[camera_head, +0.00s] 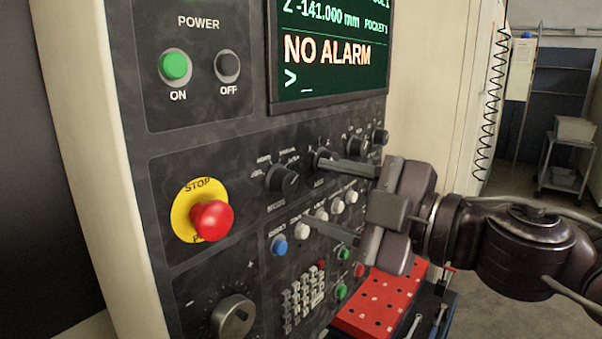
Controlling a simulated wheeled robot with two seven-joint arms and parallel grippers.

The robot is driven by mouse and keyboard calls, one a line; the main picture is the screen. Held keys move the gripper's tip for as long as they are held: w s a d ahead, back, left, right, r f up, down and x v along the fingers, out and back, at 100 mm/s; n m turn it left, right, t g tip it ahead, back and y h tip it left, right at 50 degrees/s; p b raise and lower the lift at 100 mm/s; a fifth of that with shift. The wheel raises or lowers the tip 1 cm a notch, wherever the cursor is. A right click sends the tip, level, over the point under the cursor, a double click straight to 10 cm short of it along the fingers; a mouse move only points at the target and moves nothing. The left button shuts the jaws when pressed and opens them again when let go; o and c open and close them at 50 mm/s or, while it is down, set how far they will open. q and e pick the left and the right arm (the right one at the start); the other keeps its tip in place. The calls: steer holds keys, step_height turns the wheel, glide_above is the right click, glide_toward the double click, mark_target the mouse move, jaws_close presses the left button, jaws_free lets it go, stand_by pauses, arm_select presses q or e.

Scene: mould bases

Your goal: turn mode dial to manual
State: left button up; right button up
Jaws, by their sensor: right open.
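The mode dial (283,179) is a black knob on the dark control panel, with "MODE" lettered below it and small position labels around it. I cannot read which label its pointer faces. My right gripper (338,200) comes in from the right with its two fingers spread apart, one above the other, pointing at the panel. Its upper fingertip is near another black knob (322,159), just right of the mode dial; I cannot tell if they touch. Its lower finger is near a row of white buttons. Nothing is between the fingers. My left gripper is not in view.
A red emergency stop (212,220) sticks out left of the dial. A blue button (280,246), a keypad (303,298) and a large knob (234,316) sit below. The screen (330,50) reads "NO ALARM". A red perforated board (380,305) is at lower right.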

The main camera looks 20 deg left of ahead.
mark_target(291, 184)
steer(key=p+x, duration=0.1)
steer(key=x, duration=0.4)
steer(key=shift+p, duration=0.3)
steer(key=shift+c, duration=0.3)
steer(key=c, duration=0.9)
steer(key=shift+f+n+b, duration=0.15)
steer(key=shift+n+b, duration=0.55)
steer(key=shift+b, duration=0.25)
steer(key=n+b, duration=0.3)
steer(key=shift+n+b, duration=1.75)
steer(key=shift+n, duration=0.05)
